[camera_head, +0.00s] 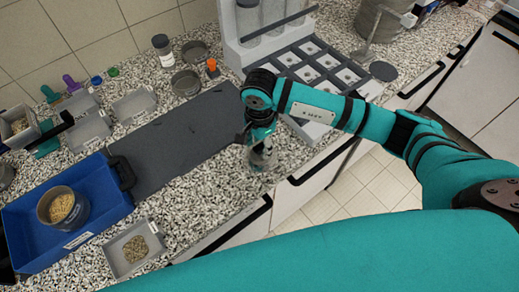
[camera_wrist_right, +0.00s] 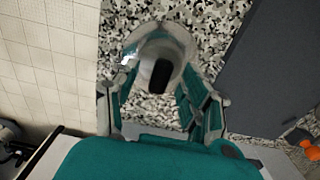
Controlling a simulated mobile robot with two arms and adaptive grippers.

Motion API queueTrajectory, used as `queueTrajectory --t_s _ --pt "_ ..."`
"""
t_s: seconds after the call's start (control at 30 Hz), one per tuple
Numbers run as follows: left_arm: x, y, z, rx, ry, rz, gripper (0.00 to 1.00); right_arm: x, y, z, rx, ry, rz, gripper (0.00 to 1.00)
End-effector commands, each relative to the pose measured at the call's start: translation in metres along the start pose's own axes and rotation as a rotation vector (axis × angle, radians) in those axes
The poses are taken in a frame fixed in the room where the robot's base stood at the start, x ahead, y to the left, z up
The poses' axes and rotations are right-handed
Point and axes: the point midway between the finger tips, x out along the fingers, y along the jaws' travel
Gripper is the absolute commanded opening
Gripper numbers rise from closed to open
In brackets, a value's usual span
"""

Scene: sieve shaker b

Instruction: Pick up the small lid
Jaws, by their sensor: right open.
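The small lid (camera_wrist_right: 160,73) is round and pale or clear, with a dark oblong knob at its middle. In the right wrist view it lies on the speckled counter between the two fingers. My right gripper (camera_wrist_right: 157,88) is open, with one finger on each side of the lid. In the head view the right gripper (camera_head: 260,148) points down near the counter's front edge. The lid (camera_head: 263,160) shows there only in part below the fingers. I cannot tell whether the fingers touch it. My left gripper is not in view.
A dark grey mat (camera_head: 175,140) lies left of the gripper. A blue tray (camera_head: 110,203) holds a bowl of grain (camera_head: 62,207). A sieve rack (camera_head: 310,75) stands behind. An orange-topped item (camera_head: 212,68) and small tins stand at the back. The counter's front edge is close.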

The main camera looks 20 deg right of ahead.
Motion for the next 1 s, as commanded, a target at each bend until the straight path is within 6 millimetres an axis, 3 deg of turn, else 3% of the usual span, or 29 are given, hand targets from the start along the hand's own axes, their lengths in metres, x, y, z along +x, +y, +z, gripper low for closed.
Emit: queueTrajectory --t_s 0.3,0.67,1.0 --pt "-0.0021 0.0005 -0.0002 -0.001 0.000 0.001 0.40 0.0084 0.0001 0.0001 0.000 0.000 -0.001 0.46" --pt "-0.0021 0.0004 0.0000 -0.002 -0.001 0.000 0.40 0.0079 0.0000 -0.0001 0.000 0.000 -0.001 0.00" --pt "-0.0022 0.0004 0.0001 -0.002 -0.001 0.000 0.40 0.0075 -0.0002 -0.0001 0.000 0.000 -0.001 0.00"
